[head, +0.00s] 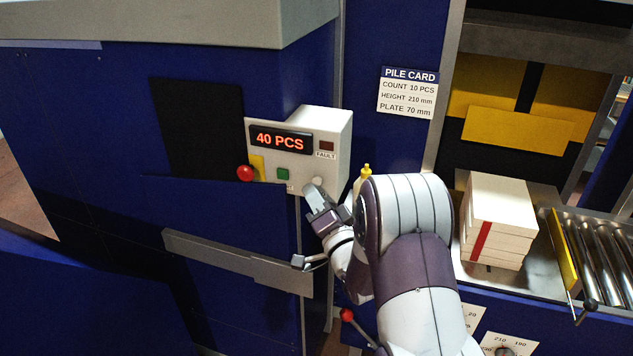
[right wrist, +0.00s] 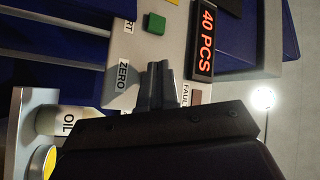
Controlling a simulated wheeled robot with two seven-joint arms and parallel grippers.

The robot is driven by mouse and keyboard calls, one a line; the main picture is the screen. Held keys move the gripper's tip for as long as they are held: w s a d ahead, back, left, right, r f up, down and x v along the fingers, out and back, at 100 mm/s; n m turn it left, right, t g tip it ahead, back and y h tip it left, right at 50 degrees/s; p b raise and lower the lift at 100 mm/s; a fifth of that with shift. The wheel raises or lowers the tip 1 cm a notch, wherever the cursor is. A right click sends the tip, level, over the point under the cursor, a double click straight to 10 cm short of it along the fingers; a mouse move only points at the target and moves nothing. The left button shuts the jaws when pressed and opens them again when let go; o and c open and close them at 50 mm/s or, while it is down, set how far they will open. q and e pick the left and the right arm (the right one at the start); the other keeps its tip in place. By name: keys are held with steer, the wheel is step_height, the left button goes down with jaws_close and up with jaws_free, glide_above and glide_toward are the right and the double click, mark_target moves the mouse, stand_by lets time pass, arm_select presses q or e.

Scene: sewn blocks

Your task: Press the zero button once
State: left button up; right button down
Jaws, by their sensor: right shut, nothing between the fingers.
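The control box (head: 335,130) is cream, with a red-lit display (head: 277,140) reading 40 PCS; the display also shows in the right wrist view (right wrist: 205,42). A pale round button (head: 318,182) sits at its lower right, just above my right gripper (head: 318,195). In the right wrist view the ZERO label (right wrist: 122,75) is beside my right gripper's closed fingers (right wrist: 158,72), which hide the face behind them. The right gripper is shut and empty, close to the panel; I cannot tell whether it touches the button. My left gripper is not in view.
A green button (head: 283,174) and a red knob (head: 245,173) are left of the pale button. A FAULT lamp (head: 326,146) is above it. An oil bottle (right wrist: 62,121) stands near the box. Stacked white blocks (head: 497,220) lie at right beside rollers (head: 597,255).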

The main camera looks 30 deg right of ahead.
steer(key=shift+w+d, duration=0.1)
steer(key=shift+d, duration=0.05)
steer(key=shift+w+d, duration=0.2)
steer(key=shift+w+d+b, duration=0.2)
steer(key=shift+d+b, duration=0.05)
steer(key=shift+b, duration=0.05)
stand_by(0.8)
steer(key=shift+s+a, duration=0.5)
steer(key=shift+a, duration=0.1)
steer(key=shift+s+a, duration=1.65)
steer(key=shift+a, duration=0.25)
